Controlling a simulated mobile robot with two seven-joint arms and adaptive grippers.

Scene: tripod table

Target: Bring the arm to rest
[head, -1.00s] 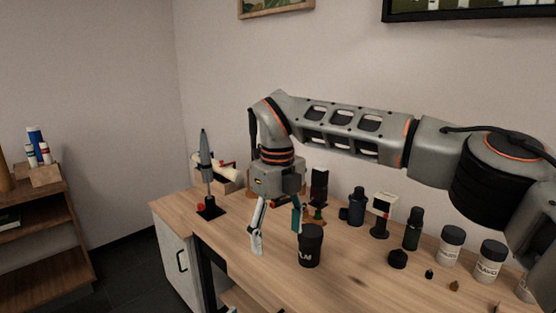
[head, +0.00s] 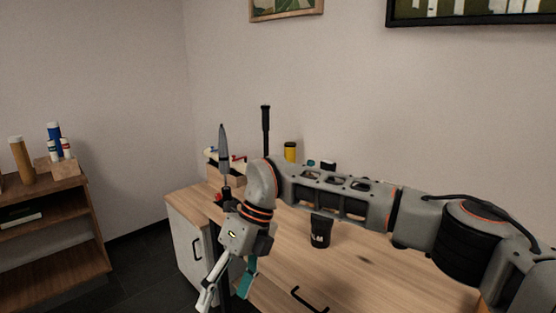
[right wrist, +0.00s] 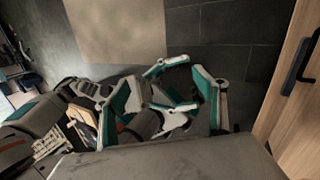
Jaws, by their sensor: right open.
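My right arm reaches across the head view from the right edge, its forearm above the wooden tabletop. My right gripper (head: 226,293) hangs down past the table's front edge, at the bottom of the head view. Its two fingers stand apart with nothing between them. The right wrist view shows teal-padded finger parts (right wrist: 208,95) above dark floor tiles. My left gripper cannot be made out in the head view.
A pointed grey tool (head: 223,150) stands upright at the table's left end. A yellow container (head: 290,151) shows behind the arm. A wooden shelf (head: 75,235) is at left, with dark floor between.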

